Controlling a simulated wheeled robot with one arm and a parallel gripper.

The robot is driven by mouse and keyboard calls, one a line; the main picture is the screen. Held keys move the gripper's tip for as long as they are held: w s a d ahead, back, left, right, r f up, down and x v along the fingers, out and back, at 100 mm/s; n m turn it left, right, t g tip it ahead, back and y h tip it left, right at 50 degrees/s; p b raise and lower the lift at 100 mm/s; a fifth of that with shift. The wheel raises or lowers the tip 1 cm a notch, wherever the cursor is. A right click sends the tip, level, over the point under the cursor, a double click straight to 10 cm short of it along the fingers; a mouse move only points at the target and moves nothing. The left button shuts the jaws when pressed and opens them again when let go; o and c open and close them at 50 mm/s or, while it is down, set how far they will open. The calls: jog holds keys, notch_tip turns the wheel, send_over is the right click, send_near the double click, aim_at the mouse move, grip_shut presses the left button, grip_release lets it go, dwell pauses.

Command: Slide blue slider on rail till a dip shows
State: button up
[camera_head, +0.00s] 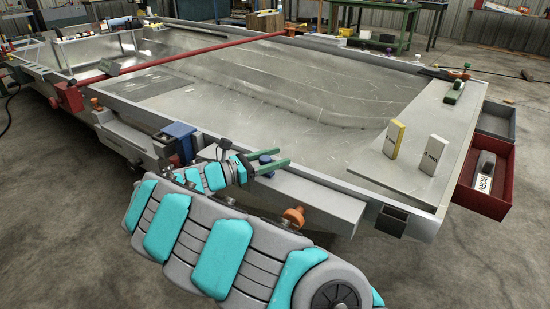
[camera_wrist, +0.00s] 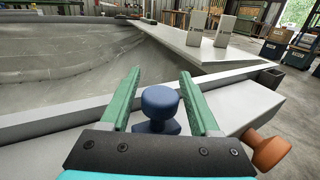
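The blue slider, seen as a round dark-blue knob on a short base (camera_wrist: 160,103), sits between the two green fingers of my gripper (camera_wrist: 160,75) in the wrist view. Gaps show on both sides of the knob, so my gripper is open around it and not closed on it. In the head view my gripper (camera_head: 273,162) is at the near edge of the large metal hull, with a bit of the blue knob (camera_head: 265,159) between its fingers. A grey rail (camera_head: 320,199) runs along that edge. The slider's foot is partly hidden by my gripper. I cannot make out a dip.
An orange knob (camera_wrist: 270,148) sticks out from the near side, right of my gripper. Two upright blocks (camera_head: 394,139) stand on the flat plate at right. A red open drawer (camera_head: 482,206) juts out at far right. A red bar (camera_head: 180,58) crosses the hull.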

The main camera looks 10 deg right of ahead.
grip_shut()
dwell(1.2)
